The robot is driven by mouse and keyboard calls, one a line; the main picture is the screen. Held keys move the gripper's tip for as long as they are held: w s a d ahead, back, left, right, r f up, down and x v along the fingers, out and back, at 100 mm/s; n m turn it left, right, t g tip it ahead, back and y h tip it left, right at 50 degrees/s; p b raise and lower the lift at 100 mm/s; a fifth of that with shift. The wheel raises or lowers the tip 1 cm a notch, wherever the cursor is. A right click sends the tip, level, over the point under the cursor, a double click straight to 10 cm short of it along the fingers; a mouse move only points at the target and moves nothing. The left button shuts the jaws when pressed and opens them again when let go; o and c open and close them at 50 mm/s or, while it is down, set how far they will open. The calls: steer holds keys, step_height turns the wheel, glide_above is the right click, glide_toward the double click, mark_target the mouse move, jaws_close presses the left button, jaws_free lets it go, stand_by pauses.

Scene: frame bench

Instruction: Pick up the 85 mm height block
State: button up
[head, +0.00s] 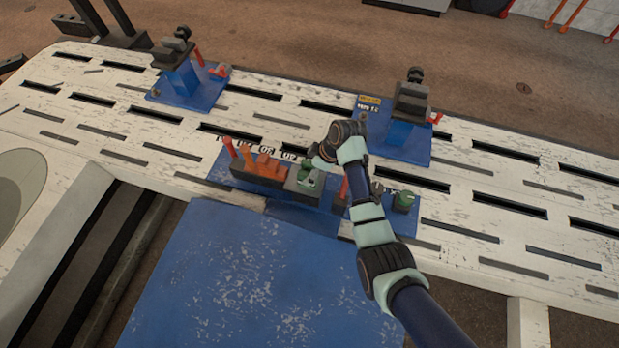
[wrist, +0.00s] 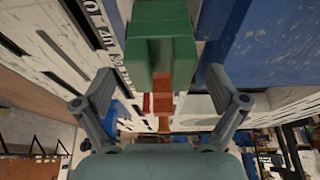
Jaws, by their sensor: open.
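A row of blocks stands in a dark holder on a blue plate (head: 222,170) in the middle of the bench. Orange blocks (head: 268,165) are at its left and a green block (head: 309,180) is at its right. No 85 mm marking is legible, so I cannot tell from labels which block is that height. My gripper (head: 318,163) is close above the green block. In the wrist view my gripper (wrist: 161,84) is open and empty, its fingers on either side of the view. The green block (wrist: 162,40) is ahead between them, with orange blocks (wrist: 162,98) beyond it.
A second green piece (head: 404,200) stands right of my arm. Number labels run behind the holder. Blue fixtures with dark clamps stand at back left (head: 182,80) and back right (head: 405,130). The white slotted bench (head: 480,190) is clear at right.

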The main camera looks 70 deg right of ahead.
steer(key=shift+x, duration=1.1)
steer(key=shift+r, duration=0.15)
steer(key=shift+c, duration=0.5)
jaws_close()
step_height(320, 180, up, 20)
steer(key=p, duration=0.9)
steer(key=shift+p, duration=0.35)
